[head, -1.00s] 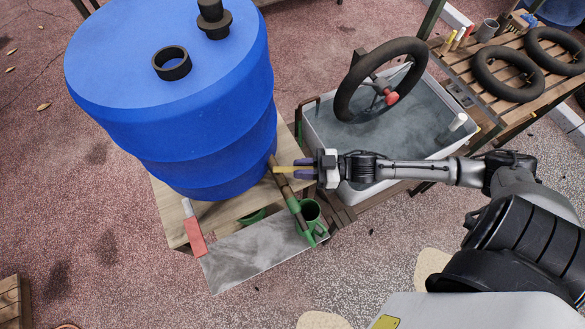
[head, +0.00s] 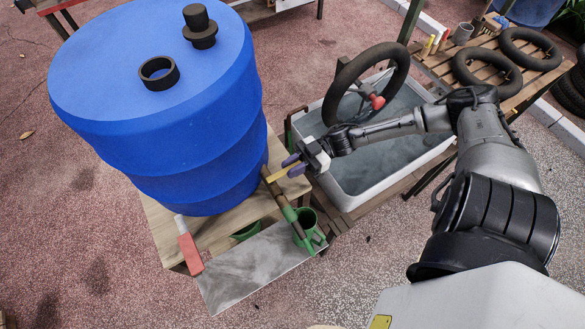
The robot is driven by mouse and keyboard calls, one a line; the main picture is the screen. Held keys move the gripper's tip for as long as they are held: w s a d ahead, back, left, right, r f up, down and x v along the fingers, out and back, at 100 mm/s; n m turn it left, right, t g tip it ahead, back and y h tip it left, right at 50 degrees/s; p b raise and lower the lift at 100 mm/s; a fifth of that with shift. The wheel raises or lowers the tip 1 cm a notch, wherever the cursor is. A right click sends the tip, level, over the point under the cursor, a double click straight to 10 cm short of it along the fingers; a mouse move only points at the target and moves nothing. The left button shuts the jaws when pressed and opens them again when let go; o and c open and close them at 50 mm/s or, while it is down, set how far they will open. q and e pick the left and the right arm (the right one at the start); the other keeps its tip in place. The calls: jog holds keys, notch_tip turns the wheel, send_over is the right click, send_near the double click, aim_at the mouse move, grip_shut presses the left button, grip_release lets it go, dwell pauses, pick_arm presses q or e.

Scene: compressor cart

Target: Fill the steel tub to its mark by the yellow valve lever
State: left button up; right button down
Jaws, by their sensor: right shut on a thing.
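The yellow valve lever (head: 279,175) is at the brown pipe (head: 272,186) low on the blue barrel's right side. My right gripper (head: 292,166), with purple fingertips, is shut on the lever's outer end. The lever points right and slightly up. A green can (head: 305,229) stands by the green lower end of the pipe. A pale-walled tub (head: 405,173) with grey water stands to the right, behind my right forearm; I cannot tell its metal or see a fill mark. No flow of water shows. My left gripper is out of view.
The blue barrel (head: 170,110) stands on a wooden stand (head: 160,222). A grey metal sheet (head: 255,270) and a red-handled tool (head: 189,250) lie in front. A black tyre tube (head: 350,75) leans in the tub. A slatted bench (head: 480,75) holds more tubes.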

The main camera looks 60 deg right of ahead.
dwell(0.3)
jog(key=c, duration=1)
grip_release()
jog(key=shift+c, duration=0.2)
jog(key=p+v, duration=0.2)
jog(key=v, duration=1.2)
jog(key=shift+a, duration=0.15)
